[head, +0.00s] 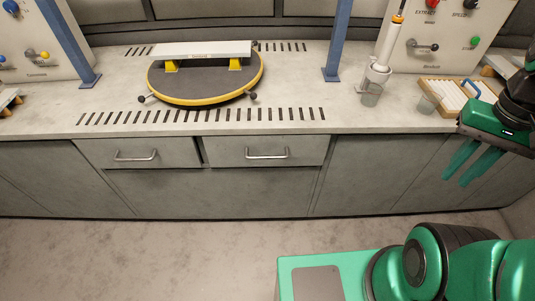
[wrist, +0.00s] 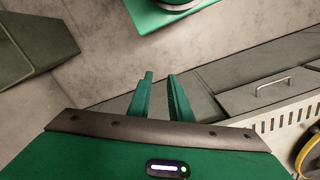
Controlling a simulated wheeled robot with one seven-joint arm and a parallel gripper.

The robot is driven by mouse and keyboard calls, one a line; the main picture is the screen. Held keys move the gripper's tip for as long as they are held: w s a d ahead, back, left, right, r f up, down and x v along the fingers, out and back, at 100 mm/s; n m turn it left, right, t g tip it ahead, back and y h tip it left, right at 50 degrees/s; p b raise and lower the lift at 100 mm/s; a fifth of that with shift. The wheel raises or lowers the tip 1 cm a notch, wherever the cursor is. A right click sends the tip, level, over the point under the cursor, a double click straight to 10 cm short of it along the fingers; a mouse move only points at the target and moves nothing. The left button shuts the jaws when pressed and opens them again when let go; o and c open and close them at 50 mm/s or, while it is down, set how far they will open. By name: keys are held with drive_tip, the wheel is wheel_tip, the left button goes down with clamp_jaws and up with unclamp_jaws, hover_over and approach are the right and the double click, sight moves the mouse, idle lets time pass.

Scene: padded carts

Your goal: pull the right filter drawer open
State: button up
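The right filter drawer (head: 225,151) is a grey front under the counter in the head view, with a silver bar handle (head: 267,154). It looks shut, about level with the left drawer (head: 115,146). In the wrist view a drawer front (wrist: 245,99) with a bar handle (wrist: 273,86), apparently the right one, lies at the right. My gripper (head: 456,180) is at the far right of the head view, well right of the handle and not touching it. Its green fingers (wrist: 160,78) are apart with nothing between them.
The floor (head: 150,250) before the drawers is clear.

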drive_tip(key=w+a+f+n+g+h, duration=0.35)
drive_tip(key=w+f, duration=0.35)
drive_tip(key=w, duration=0.5)
drive_tip(key=w+a+f+n+t+h, duration=0.3)
drive_tip(key=w+a+f+h, duration=0.4)
drive_tip(key=w+a+f, duration=0.3)
drive_tip(key=n+t+y, duration=0.2)
drive_tip(key=n+t, duration=1)
drive_tip(key=t, duration=0.7)
approach(267, 158)
drive_tip(key=x, duration=1)
drive_tip(key=shift+w+f, duration=0.25)
drive_tip(key=shift+w, duration=0.05)
